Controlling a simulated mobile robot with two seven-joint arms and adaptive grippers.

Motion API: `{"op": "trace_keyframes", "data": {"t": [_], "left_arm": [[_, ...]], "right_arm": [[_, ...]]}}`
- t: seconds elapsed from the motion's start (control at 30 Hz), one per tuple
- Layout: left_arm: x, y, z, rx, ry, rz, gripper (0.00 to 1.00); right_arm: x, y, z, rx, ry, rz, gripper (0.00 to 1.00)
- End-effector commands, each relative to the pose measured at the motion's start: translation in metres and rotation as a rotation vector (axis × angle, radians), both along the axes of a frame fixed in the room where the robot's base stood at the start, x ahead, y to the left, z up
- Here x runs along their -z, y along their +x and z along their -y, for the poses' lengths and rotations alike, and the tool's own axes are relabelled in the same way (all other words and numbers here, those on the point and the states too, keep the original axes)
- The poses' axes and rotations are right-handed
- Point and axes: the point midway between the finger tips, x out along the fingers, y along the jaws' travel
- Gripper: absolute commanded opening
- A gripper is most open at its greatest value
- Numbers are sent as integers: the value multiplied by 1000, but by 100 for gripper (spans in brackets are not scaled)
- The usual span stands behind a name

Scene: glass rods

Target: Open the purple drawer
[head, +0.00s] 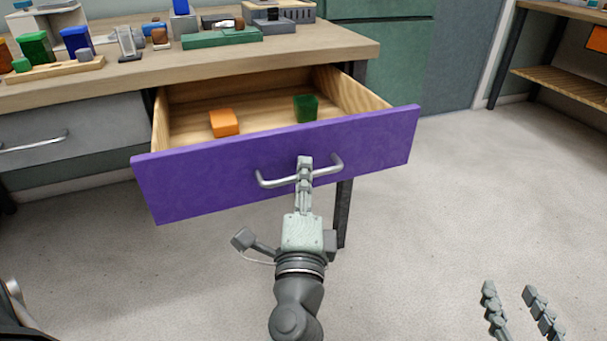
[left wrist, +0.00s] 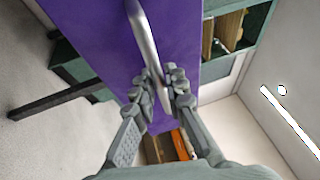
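The purple drawer (head: 220,185) under the desk is pulled well out in the head view, its inside showing. It holds an orange block (head: 224,123) and a green block (head: 306,108). Its silver bar handle (head: 328,170) is on the purple front, also seen in the left wrist view (left wrist: 142,35). My left gripper (head: 304,165) is at the middle of the handle; in the left wrist view its fingers (left wrist: 162,85) lie on both sides of the bar, closed on it. My right gripper (head: 518,300) is at the lower right, fingers apart, empty, away from the drawer.
The wooden desktop (head: 130,83) above carries several coloured blocks, a green tray (head: 222,38) and other items. A grey drawer (head: 70,130) to the left is shut. A dark desk leg (head: 343,215) stands behind the purple front. The floor (head: 440,210) to the right is clear.

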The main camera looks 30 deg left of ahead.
Motion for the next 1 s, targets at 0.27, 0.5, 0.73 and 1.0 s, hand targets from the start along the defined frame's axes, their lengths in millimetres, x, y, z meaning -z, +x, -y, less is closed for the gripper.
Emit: {"op": "trace_keyframes", "data": {"t": [0.27, 0.5, 0.73, 1.0], "left_arm": [[0, 0, 0, 0, 0, 0, 31], [2, -6, 3, 1, -1, -2, 31], [11, -43, 22, 3, 1, -6, 31], [19, -89, 45, 2, 1, -3, 31]], "right_arm": [[0, 0, 0, 1, 0, 0, 40], [1, 0, 0, 0, -2, -3, 40], [1, 0, 0, 0, -1, -2, 40], [1, 0, 0, 0, -1, -2, 40]]}}
